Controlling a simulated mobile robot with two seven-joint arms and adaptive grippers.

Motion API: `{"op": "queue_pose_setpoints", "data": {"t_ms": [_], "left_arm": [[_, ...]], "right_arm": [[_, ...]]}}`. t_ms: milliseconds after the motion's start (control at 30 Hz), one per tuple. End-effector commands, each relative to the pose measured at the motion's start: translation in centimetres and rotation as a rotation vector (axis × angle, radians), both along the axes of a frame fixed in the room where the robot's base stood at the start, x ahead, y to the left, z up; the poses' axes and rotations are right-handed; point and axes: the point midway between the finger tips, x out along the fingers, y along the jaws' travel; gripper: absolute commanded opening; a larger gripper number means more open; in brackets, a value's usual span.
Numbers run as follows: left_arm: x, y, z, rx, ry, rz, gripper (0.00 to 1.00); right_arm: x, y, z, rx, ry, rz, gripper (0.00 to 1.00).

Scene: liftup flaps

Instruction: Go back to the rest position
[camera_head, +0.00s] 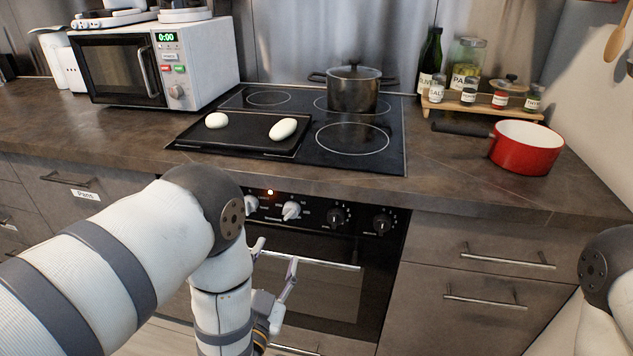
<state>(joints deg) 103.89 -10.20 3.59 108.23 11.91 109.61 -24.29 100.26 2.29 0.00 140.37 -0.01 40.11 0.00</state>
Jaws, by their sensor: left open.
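My left arm reaches in from the left, with its elbow in front of the counter edge. My left gripper (273,262) is open and empty, in front of the oven door (330,275) and below the counter. I cannot tell whether its fingers touch the oven handle (318,261) just behind them. The oven door looks closed. My right arm shows only in part at the lower right edge, and its gripper is out of the frame.
On the hob (380,155) stand a black tray (245,137) with two pale oval pieces and a dark lidded pot (352,92). A red saucepan (525,150) is at the right, a microwave (205,60) at the left. Drawers (480,300) right of the oven are shut.

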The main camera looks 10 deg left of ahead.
Motion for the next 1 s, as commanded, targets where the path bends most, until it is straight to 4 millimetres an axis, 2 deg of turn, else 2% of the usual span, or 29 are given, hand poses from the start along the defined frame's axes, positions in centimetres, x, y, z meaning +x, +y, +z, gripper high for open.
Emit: {"op": "queue_pose_setpoints", "data": {"t_ms": [67,167,200,267,300,367,400,500,600,733,1000], "left_arm": [[-1.2,0.7,-2.5,-0.021,0.122,0.003,0.51],[-5.8,2.6,-8.7,-0.09,0.453,0.028,0.51],[-8.9,3.3,-11.2,-0.126,0.611,0.051,0.51],[-14.0,4.3,-14.3,-0.179,0.839,0.094,0.51],[-17.7,4.7,-15.7,-0.212,0.985,0.127,0.51],[-23.3,5.3,-16.9,-0.257,1.187,0.184,0.51],[-26.9,5.6,-17.2,-0.282,1.308,0.222,0.51],[-34.2,5.8,-16.7,-0.33,1.553,0.309,0.51],[-38.6,5.8,-15.6,-0.356,1.702,0.368,0.51],[-40.6,5.8,-14.9,-0.365,1.773,0.397,0.51],[-40.6,5.8,-15.0,-0.364,1.773,0.397,0.51]], "right_arm": [[0.1,0.0,0.1,0.0,-0.002,0.0,0.0],[0.2,0.0,0.2,0.0,-0.007,0.0,0.0],[0.3,0.0,0.3,0.0,-0.01,0.0,0.0],[0.3,0.0,0.3,0.0,-0.012,0.0,0.0],[0.4,0.0,0.4,0.0,-0.014,0.0,0.0],[0.5,0.0,0.5,0.0,-0.017,0.0,0.0],[0.5,0.0,0.5,0.0,-0.018,0.0,0.0],[0.6,0.0,0.6,0.0,-0.021,0.0,0.0],[0.6,0.0,0.6,0.0,-0.022,0.0,0.0],[0.6,0.0,0.6,0.0,-0.022,0.0,0.0],[0.6,0.0,0.6,0.0,-0.022,0.0,0.0]]}}
